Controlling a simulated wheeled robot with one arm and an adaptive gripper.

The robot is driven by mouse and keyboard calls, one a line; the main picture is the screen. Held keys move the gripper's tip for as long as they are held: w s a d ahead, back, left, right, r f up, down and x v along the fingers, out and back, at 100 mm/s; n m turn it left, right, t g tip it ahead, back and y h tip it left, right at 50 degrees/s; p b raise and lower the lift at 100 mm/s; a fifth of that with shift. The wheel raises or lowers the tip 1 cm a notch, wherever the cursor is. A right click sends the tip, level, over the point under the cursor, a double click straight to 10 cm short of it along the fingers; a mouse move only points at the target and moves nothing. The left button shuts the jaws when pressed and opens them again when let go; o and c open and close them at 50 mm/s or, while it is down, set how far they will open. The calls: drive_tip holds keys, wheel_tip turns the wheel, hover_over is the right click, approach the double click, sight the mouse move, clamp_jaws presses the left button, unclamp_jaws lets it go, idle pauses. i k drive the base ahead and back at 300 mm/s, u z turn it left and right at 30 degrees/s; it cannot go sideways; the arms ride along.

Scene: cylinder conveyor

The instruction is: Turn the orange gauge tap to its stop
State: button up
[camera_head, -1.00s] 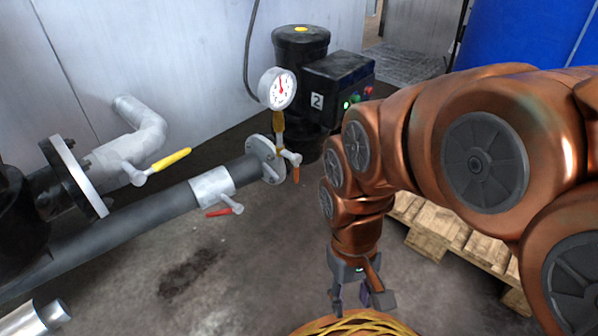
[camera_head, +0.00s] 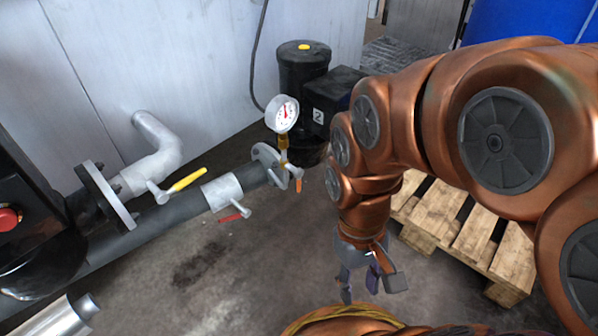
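The orange gauge tap (camera_head: 298,185) is a small lever below the round white pressure gauge (camera_head: 282,114), beside the pipe flange. Its handle points down. My gripper (camera_head: 362,289) hangs fingers down in front of the wooden pallet, to the right of and nearer than the tap, and is not touching it. The fingers look apart, with nothing visible between them.
A yellow-handled valve (camera_head: 187,180) and a red-handled valve (camera_head: 230,218) sit on the grey pipes at the left. A black pump (camera_head: 303,75) stands behind the gauge. A wooden pallet (camera_head: 470,232) lies at the right. The floor (camera_head: 255,270) between pipe and gripper is clear.

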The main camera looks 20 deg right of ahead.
sight(298, 173)
drive_tip(key=z, duration=1.5)
drive_tip(key=k, duration=1.45)
drive_tip(key=u, duration=1.4)
drive_tip(key=i, duration=0.5)
drive_tip(key=u, duration=0.05)
